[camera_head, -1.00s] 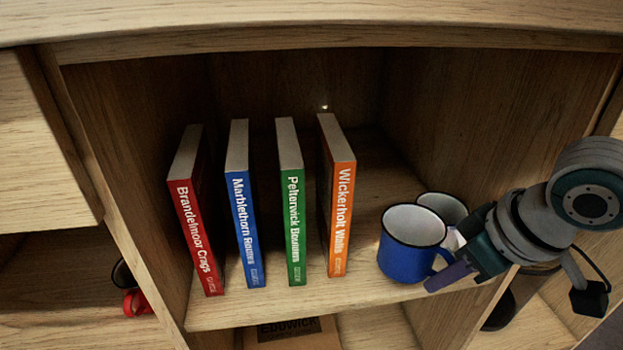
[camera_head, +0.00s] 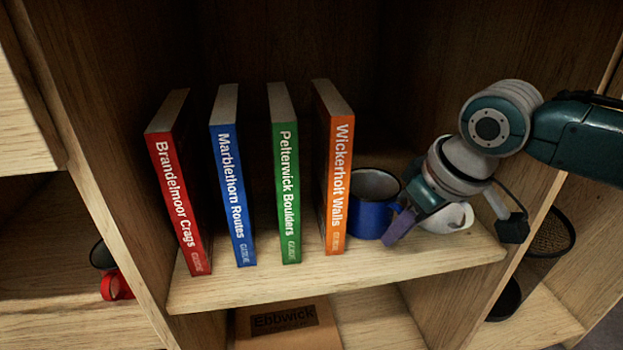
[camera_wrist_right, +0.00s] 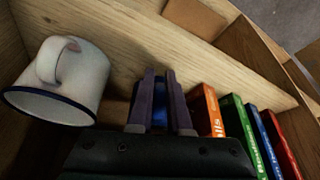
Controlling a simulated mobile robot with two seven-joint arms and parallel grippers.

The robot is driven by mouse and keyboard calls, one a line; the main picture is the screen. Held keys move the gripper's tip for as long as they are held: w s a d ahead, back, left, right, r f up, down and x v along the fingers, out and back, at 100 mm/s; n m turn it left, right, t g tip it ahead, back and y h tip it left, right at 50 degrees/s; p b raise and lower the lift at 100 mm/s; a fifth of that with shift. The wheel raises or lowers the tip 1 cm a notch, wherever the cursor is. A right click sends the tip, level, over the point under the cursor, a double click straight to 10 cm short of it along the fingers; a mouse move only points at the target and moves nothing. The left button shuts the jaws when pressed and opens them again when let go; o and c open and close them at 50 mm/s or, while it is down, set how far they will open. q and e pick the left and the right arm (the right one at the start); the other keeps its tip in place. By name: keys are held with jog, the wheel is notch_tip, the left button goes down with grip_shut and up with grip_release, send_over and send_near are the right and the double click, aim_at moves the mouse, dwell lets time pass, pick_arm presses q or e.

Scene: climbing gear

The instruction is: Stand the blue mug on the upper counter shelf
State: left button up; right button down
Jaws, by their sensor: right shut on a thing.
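The blue mug (camera_head: 371,214) is upright in the open shelf compartment, close to the right side of the orange book and partly hidden by it. Its dark inside faces up. My right gripper (camera_head: 398,226) reaches in from the right and is shut on the mug's handle side. In the right wrist view, a strip of blue (camera_wrist_right: 158,114) shows between the fingers of the right gripper (camera_wrist_right: 160,100). I cannot tell whether the mug's base touches the shelf board (camera_head: 330,283). My left gripper is not in view.
A white mug (camera_head: 449,219) is just right of my gripper, partly hidden; it shows large in the right wrist view (camera_wrist_right: 62,82). Red (camera_head: 180,200), blue (camera_head: 232,190), green (camera_head: 286,185) and orange (camera_head: 335,180) books stand left. A box (camera_head: 290,328) sits below.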

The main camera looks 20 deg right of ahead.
jog(key=shift+f, duration=0.1)
jog(key=c, duration=0.9)
grip_release()
jog(key=shift+o, duration=0.2)
jog(key=p+v, duration=0.5)
jog(key=v, duration=0.2)
jog(key=s+a+n+y, duration=0.1)
jog(key=s+a+n, duration=0.1)
jog(key=s+a, duration=0.95)
jog(key=s+d+r+m+h, duration=0.1)
jog(key=s+d+r, duration=0.1)
jog(key=s, duration=0.5)
jog(key=shift+s+m+g, duration=0.35)
jog(key=shift+m+g, duration=0.05)
